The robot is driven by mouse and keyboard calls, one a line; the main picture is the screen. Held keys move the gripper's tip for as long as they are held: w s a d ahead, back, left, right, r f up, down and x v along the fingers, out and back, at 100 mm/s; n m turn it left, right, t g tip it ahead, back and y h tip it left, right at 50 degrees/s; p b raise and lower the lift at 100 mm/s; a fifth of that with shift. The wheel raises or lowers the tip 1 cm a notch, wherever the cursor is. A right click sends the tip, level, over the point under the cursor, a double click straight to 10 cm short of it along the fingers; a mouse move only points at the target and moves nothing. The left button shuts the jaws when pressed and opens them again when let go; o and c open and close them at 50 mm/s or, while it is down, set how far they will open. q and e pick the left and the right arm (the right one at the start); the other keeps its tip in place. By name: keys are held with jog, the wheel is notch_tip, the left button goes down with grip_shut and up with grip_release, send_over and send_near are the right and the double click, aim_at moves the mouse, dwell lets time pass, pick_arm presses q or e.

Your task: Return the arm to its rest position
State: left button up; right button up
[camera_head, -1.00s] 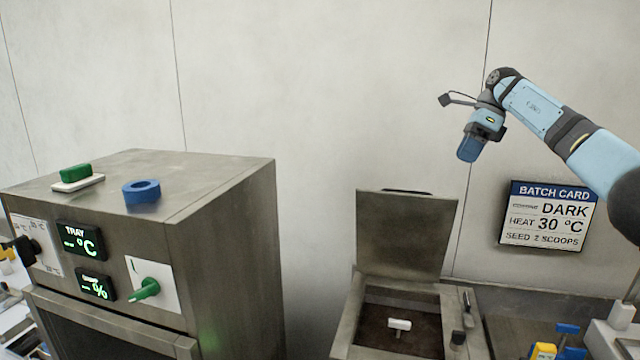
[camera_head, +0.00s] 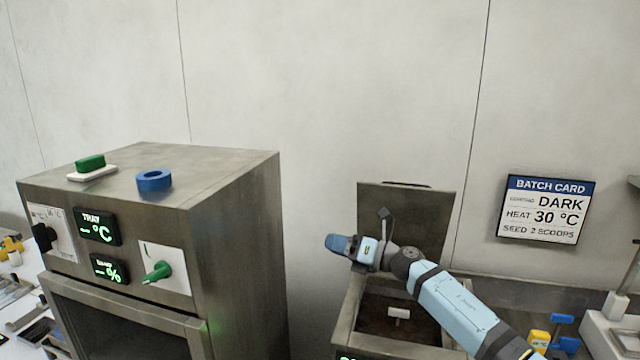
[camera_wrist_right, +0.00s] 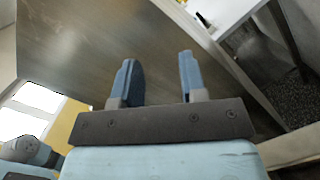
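My right arm comes in from the lower right in the head view and reaches across the front of the open-lidded steel box (camera_head: 345,318). Its blue right gripper (camera_head: 338,244) points left, toward the steel cabinet (camera_head: 235,240). In the right wrist view the gripper's two blue fingers (camera_wrist_right: 158,62) stand apart with nothing between them. A broad brownish metal surface fills much of the view beyond them. My left gripper is in neither view.
The cabinet carries a blue ring (camera_head: 154,180), a green block (camera_head: 90,162) on a white base and a green knob (camera_head: 158,271). The box's lid (camera_head: 400,205) stands up behind the forearm. A batch card (camera_head: 545,209) hangs on the wall.

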jog(key=s+d+f+m+t+h, duration=0.2)
jog(key=s+d+f+m+h, duration=0.35)
jog(key=s+m, duration=0.4)
jog(key=s+d+f+m+t+h, duration=0.2)
jog(key=s+d+f+m+h, duration=0.4)
jog(key=m, duration=0.6)
jog(key=s+d+f+m+t+h, duration=0.2)
jog(key=s+d+f+m+h, duration=0.45)
jog(key=m, duration=0.45)
jog(key=s+d+f+m+g, duration=0.25)
jog(key=s+g, duration=0.25)
jog(key=s, duration=1)
jog(key=s+d+f+m+g, duration=0.2)
jog(key=s+m+g, duration=0.25)
jog(key=s, duration=1.05)
jog(key=w+a+f+t+y, duration=0.2)
jog(key=w+a+f+t, duration=0.1)
jog(key=f, duration=0.3)
jog(key=w+a+f+n+t+y, duration=0.1)
jog(key=w+a+f+t, duration=0.2)
jog(key=f, duration=0.4)
jog(key=shift+a+f+t+y, duration=0.2)
jog(key=shift+t+y, duration=0.2)
jog(key=shift+t, duration=0.15)
